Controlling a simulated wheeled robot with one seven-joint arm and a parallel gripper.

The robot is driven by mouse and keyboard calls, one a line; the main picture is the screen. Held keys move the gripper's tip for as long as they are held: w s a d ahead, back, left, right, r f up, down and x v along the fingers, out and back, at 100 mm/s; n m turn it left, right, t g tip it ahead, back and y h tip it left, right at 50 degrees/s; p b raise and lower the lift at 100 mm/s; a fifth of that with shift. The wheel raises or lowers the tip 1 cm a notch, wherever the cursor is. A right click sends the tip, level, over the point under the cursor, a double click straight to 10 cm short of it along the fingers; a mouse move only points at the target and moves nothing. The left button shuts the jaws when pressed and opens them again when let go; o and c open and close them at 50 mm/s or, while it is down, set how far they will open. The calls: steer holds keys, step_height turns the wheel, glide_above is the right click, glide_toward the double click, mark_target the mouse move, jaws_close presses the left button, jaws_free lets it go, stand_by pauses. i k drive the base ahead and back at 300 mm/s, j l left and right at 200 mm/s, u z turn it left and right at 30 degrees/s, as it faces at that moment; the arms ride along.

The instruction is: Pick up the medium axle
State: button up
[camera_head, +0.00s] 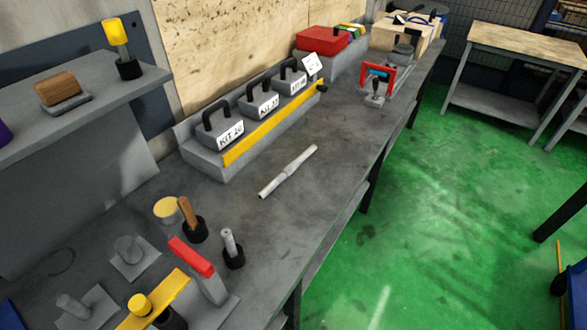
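A light grey stepped axle (288,171) lies on its side on the grey workbench (325,135), in the middle of the head view. It lies slanted, its far end to the upper right, with bare bench around it. It is the only loose axle lying on the bench that I can make out; I cannot tell its size class from this view. A short grey metal piece (228,240) stands upright in a black holder nearer to me. My gripper is not in view.
Boxes labelled KIT (228,130) stand behind the axle along a yellow bar (275,122). Near me are a red-topped block (193,256), a wooden-handled tool (188,214) and a yellow bar (155,300). A red frame (378,74) stands farther back. Green floor (430,200) is open at right.

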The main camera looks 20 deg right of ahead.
mark_target(292, 166)
steer(key=i+l+u, duration=0.1)
steer(key=u, duration=1.1)
steer(key=l+u, duration=0.3)
steer(key=l, duration=0.2)
steer(key=l+u, duration=0.3)
steer(key=l, duration=0.25)
steer(key=k+l+u, duration=0.25)
steer(key=l, duration=0.2)
steer(key=l+u, duration=0.3)
steer(key=l, duration=0.2)
steer(key=k+l, duration=0.1)
steer(key=l, duration=0.2)
steer(key=k+l, duration=0.15)
steer(key=l, duration=0.2)
steer(key=k+l, duration=0.1)
steer(key=l, duration=0.2)
steer(key=k+l, duration=0.1)
steer(key=l, duration=0.25)
steer(key=u, duration=0.05)
